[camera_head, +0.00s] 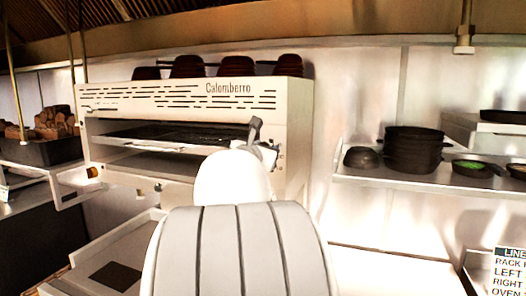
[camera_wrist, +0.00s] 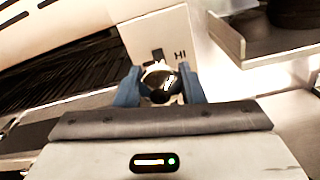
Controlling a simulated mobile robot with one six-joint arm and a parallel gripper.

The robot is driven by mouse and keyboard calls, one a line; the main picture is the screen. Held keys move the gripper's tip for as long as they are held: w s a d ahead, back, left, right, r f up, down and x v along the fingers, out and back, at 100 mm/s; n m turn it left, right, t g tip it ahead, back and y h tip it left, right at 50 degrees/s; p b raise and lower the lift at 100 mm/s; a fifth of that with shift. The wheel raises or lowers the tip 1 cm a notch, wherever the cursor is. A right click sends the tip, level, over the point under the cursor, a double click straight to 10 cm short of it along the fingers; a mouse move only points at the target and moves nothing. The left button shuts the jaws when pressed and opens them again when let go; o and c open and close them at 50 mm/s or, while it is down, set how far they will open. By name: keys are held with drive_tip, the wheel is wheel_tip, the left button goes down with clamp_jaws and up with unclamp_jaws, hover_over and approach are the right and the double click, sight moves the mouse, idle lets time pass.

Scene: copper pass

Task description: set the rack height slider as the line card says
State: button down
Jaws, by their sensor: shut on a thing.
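The white grill oven marked "Calomberro" (camera_head: 228,88) stands against the back wall with a rack inside. In the wrist view, the slider's round metal knob (camera_wrist: 163,78) sits between the blue fingers of my gripper (camera_wrist: 160,92), which is shut on it. A dark slot and the letters "HI" show on the white panel (camera_wrist: 140,38) just beyond the knob. In the head view my gripper (camera_head: 258,140) is at the oven's right front edge, and my arm hides much below it. The line card (camera_head: 509,272) is cut off at the lower right; "RACK", "LEFT", "RIGHT" and "OVEN" are readable, their settings are not.
A wall shelf (camera_head: 405,182) right of the oven holds dark stacked pans (camera_head: 413,150) and a bowl; its corner is close to my gripper in the wrist view (camera_wrist: 262,45). Dark bowls (camera_head: 188,66) stand on the oven. Brown food pieces (camera_head: 55,122) fill a tray at the left.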

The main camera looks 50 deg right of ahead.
drive_tip(key=shift+r, duration=0.5)
drive_tip(key=c, duration=1.4)
unclamp_jaws()
drive_tip(key=o, duration=0.3)
drive_tip(key=shift+w+a+f, duration=0.1)
drive_tip(key=shift+a, duration=0.05)
drive_tip(key=shift+o, duration=0.5)
drive_tip(key=shift+f, duration=0.15)
drive_tip(key=shift+a, duration=0.1)
drive_tip(key=b+v, duration=0.2)
drive_tip(key=v, duration=0.5)
drive_tip(key=shift+s+a, duration=0.2)
